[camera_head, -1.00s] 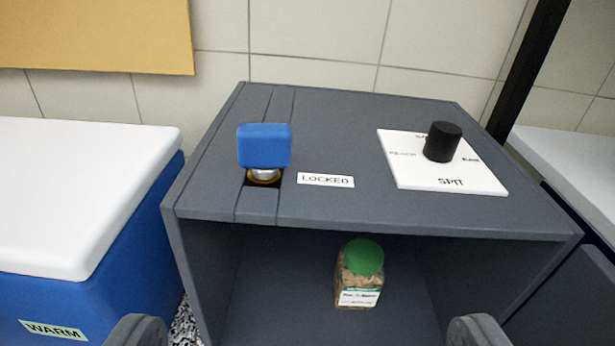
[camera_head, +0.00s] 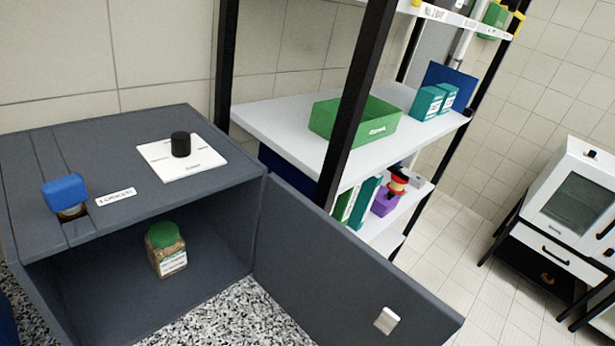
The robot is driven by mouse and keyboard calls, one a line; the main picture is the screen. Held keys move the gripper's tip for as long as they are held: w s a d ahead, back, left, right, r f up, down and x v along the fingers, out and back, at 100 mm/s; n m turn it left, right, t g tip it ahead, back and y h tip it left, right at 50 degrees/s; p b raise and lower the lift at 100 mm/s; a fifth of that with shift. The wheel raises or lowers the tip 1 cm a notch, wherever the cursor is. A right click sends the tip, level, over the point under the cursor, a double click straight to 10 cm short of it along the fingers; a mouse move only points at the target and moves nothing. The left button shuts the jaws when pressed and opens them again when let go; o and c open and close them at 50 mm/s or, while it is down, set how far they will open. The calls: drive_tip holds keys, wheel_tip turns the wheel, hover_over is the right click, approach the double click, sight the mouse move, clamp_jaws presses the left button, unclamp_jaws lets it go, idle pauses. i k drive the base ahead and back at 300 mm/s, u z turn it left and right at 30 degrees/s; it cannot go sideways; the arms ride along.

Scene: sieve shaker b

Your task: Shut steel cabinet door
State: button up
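The grey steel cabinet (camera_head: 205,128) stands at the left in the head camera view. Its front is open and a jar with a green lid (camera_head: 166,250) stands inside. The cabinet door (camera_head: 325,262) hangs wide open from the right side of the opening. A small light metal handle or catch (camera_head: 387,320) is near the door's free end. A blue knob (camera_head: 65,193) sits on the cabinet's top, beside a label (camera_head: 116,197) that read LOCKED a second ago. My gripper is not visible in the current view.
Right behind the door stands a shelf rack with black posts (camera_head: 352,110), holding a green bin (camera_head: 355,122) and teal boxes (camera_head: 427,102). A white and black cabinet (camera_head: 570,205) stands at the far right. Tiled floor (camera_head: 470,265) lies between them. A black dial (camera_head: 181,144) is on the cabinet top.

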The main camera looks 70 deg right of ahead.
sight(340, 291)
drive_tip(key=u, duration=1.3)
drive_tip(key=k, duration=2.1)
drive_tip(key=z, duration=1.35)
drive_tip(key=i, duration=1)
drive_tip(key=u, duration=0.05)
